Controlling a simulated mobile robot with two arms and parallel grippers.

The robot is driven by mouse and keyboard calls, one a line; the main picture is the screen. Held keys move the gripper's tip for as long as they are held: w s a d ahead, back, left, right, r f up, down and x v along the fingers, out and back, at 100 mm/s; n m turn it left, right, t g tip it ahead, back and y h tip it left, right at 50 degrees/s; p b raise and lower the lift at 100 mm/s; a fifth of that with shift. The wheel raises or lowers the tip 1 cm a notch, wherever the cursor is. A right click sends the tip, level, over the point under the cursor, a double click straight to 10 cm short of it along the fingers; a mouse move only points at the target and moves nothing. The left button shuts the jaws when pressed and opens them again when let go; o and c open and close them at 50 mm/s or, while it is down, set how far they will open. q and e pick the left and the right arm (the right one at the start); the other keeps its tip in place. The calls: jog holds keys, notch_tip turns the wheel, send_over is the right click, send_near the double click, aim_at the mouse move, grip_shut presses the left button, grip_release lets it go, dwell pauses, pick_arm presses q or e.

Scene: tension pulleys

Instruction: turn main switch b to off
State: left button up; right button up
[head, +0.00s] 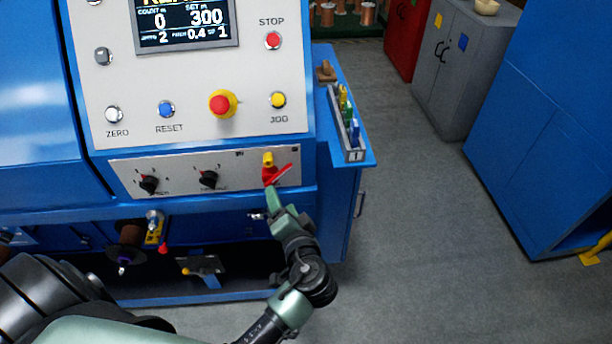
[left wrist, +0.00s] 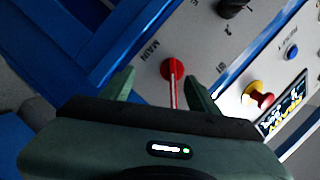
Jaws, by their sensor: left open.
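The main switch, a red rotary handle (head: 279,174), sits at the right end of the lower grey panel strip on the blue machine, with a yellow piece just above it. In the left wrist view the red switch (left wrist: 172,69) shows a round hub with a thin lever, beside the printed word MAIN. My left gripper (head: 273,196) is open, just below the switch in the head view. In the left wrist view its green fingers (left wrist: 162,82) stand on either side of the lever. Contact cannot be told. My right gripper is not in view.
Two black knobs (head: 208,179) sit left of the switch on the same strip. Above are a red-and-yellow emergency button (head: 221,104) and a yellow JOG button (head: 279,100). A tray of coloured items (head: 347,125) stands on a side shelf. Open floor lies to the right.

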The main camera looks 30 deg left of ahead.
aim_at(272, 183)
pick_arm(q)
jog(key=shift+n, duration=0.3)
jog(key=w+a, duration=0.1)
jog(key=w+a+p, duration=0.1)
jog(key=w+a, duration=0.1)
jog(key=w+a+p, duration=0.1)
jog(key=a, duration=0.1)
jog(key=shift+w+a+r, duration=0.2)
jog(key=shift+w+r, duration=0.05)
jog(key=shift+r, duration=0.05)
jog(key=shift+w+a+f, duration=0.1)
jog(key=shift+w+a, duration=0.05)
jog(key=shift+w, duration=0.05)
jog(key=shift+w+a+f, duration=0.1)
jog(key=shift+a, duration=0.05)
grip_shut()
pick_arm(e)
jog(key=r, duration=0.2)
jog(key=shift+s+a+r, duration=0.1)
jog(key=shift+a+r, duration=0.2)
